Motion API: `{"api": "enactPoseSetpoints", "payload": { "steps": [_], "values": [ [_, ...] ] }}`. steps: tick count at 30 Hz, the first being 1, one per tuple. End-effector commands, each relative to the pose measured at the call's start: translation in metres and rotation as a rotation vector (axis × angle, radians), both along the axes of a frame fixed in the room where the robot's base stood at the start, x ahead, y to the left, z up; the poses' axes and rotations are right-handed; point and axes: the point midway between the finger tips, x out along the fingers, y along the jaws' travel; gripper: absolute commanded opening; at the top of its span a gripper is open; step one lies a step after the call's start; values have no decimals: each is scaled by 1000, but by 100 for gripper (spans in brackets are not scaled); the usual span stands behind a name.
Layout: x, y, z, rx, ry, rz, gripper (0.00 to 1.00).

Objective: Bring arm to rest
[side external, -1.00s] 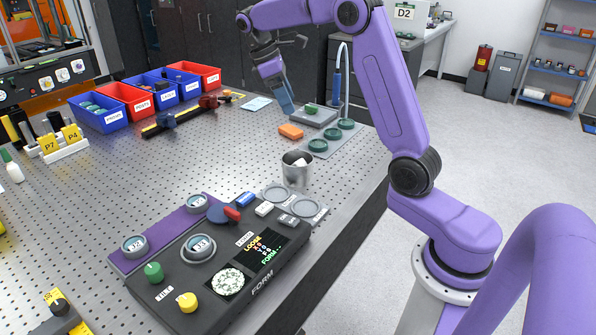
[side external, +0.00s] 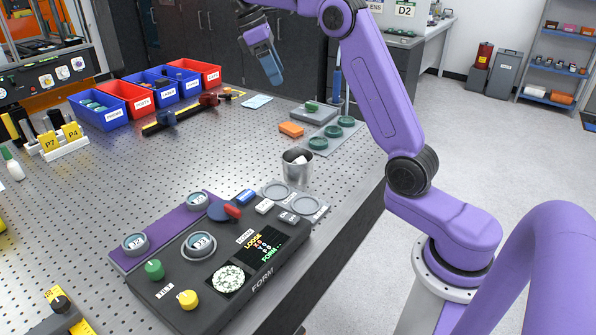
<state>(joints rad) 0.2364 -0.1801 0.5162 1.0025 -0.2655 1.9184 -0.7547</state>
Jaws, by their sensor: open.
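My gripper (side external: 277,80) hangs in the air above the far part of the perforated table (side external: 215,140), at the end of the purple arm. It points down, with a blue-grey finger part showing, and nothing shows held in it. The jaws are open, though the gap between the fingers is hard to see from this side. The gripper is apart from everything on the table. The black interferometer console (side external: 215,270) sits at the front, with a screen reading LOOSE and FORM, and green and yellow knobs.
Red and blue bins (side external: 127,104) stand at the back left. An orange block (side external: 291,129), a metal cup (side external: 296,168) and a grey tray with green round pieces (side external: 333,137) lie near the right edge. A thin upright post stands behind the tray. The table's middle is clear.

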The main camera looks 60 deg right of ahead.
Motion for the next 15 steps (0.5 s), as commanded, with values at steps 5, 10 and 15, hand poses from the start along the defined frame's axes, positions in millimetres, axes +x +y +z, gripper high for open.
{"api": "enactPoseSetpoints", "payload": {
  "steps": [5, 10, 15],
  "values": [
    [-3, 16, -3, 1, -18, 33, 73],
    [-17, 56, -12, 12, -69, 109, 73],
    [-45, 97, -25, 36, -122, 183, 73]
  ]
}}
